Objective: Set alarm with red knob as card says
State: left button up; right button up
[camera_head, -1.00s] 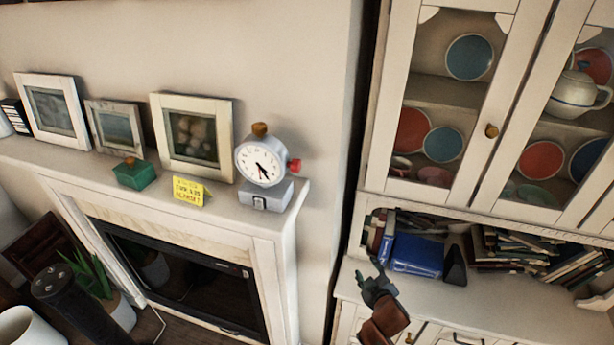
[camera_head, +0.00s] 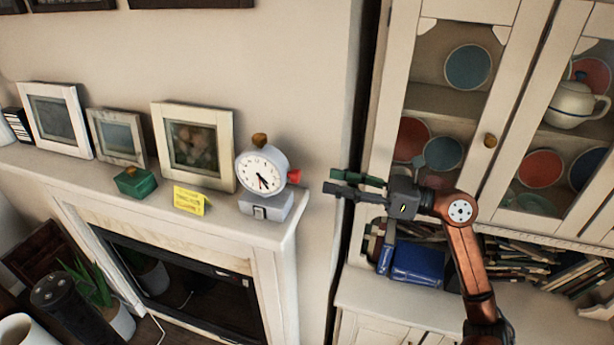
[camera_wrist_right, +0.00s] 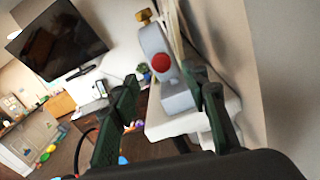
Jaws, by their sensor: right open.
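The alarm clock (camera_head: 262,171) stands on the right end of the mantel, with a white dial, a brass knob on top and a grey base. The red knob (camera_head: 294,176) sticks out of its right side; it also shows in the right wrist view (camera_wrist_right: 161,62), between and beyond the fingers. The yellow card (camera_head: 189,200) stands left of the clock; its writing is too small to read surely. My right gripper (camera_head: 328,187) is open and empty, to the right of the red knob and apart from it. My left gripper is not in view.
A green box (camera_head: 135,181) and several picture frames stand on the mantel (camera_head: 226,209) left of the clock. A glass-door cabinet (camera_head: 381,170) with plates and books stands close behind my right arm. The space between knob and gripper is clear.

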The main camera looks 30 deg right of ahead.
aim_at(300, 176)
jog(key=p+x, duration=0.2)
jog(key=x, duration=0.4)
jog(key=shift+w+a+f, duration=0.1)
jog(key=shift+w, duration=0.05)
jog(key=shift+w+a+f+p, duration=0.1)
jog(key=shift+w+a+p, duration=0.3)
jog(key=shift+w+a, duration=0.1)
jog(key=shift+c, duration=0.3)
grip_shut()
